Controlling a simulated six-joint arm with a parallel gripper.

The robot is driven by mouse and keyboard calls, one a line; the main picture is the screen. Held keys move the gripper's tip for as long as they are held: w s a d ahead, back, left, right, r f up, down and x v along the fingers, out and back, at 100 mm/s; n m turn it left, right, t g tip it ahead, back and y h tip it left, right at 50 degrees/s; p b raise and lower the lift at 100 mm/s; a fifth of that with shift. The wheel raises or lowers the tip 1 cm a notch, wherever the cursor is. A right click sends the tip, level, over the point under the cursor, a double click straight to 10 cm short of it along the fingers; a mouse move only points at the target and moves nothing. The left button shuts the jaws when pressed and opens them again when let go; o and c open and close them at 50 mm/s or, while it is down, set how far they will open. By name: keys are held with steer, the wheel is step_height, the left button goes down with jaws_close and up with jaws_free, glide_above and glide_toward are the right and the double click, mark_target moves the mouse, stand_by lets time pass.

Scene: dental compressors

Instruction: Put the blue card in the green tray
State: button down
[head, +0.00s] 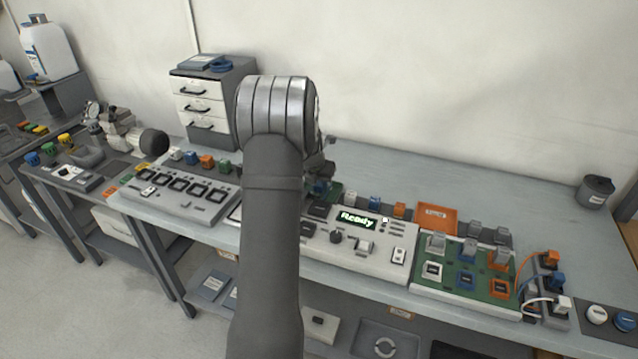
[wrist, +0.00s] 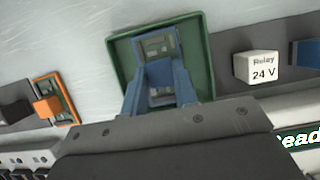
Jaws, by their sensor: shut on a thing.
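The green tray (wrist: 119,62) lies on the bench and fills the upper middle of the wrist view. In the head view only a part of the green tray (head: 336,188) shows beside my arm. The blue card (wrist: 154,33), with a blue frame and a grey-green board, is over the inside of the tray. My gripper (wrist: 159,84) is shut on the blue card. I cannot tell whether the card touches the tray floor. In the head view my arm hides most of the gripper and card.
A white relay block (wrist: 263,67) marked 24 V stands right of the tray. An orange card (wrist: 70,98) is at the left. The control panel (head: 375,262) with the "Ready" display lies in front. An orange tray (head: 437,217) and a green board (head: 455,283) are further right.

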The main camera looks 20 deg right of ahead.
steer(key=shift+f, duration=0.3)
steer(key=c, duration=1.1)
jaws_free()
steer(key=shift+c, duration=0.2)
steer(key=shift+r, duration=0.1)
steer(key=v, duration=1.2)
steer(key=x, duration=1.2)
steer(key=shift+f, duration=0.35)
step_height(320, 180, up, 3)
steer(key=shift+r, duration=0.5)
